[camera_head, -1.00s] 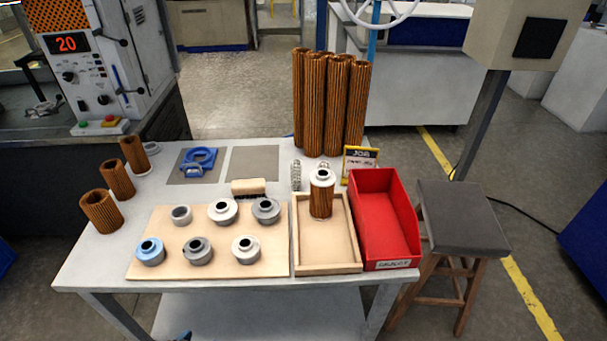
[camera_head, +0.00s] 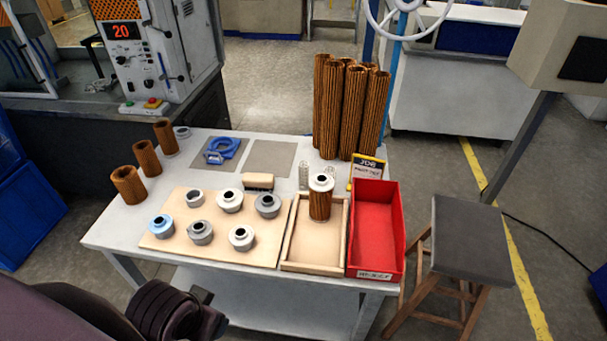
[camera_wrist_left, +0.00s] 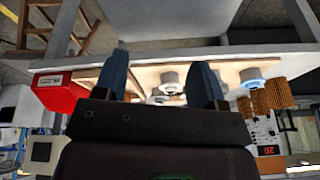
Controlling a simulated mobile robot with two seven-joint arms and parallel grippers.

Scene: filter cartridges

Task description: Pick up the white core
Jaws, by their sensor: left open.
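Two pale mesh cylinders, which look like cores, stand upright at the back of the table behind the wooden tray: the left one (camera_head: 304,175) and the right one (camera_head: 331,171), partly behind a cartridge. I cannot tell which is the white core. The brown pleated cartridge (camera_head: 320,205) with a white cap stands in the wooden tray (camera_head: 313,269). My left gripper (camera_wrist_left: 162,75) is open and empty in the left wrist view, near the table's front edge. In the head view only my dark left arm shows at the lower left. My right gripper is not in view.
Several grey, white and blue end caps (camera_head: 241,236) stand on a wooden board (camera_head: 190,256). A red bin (camera_head: 376,230) is at the right, with tall brown pleated tubes (camera_head: 351,110) behind. Shorter tubes (camera_head: 128,185) stand at left. A stool (camera_head: 480,240) is beside the table.

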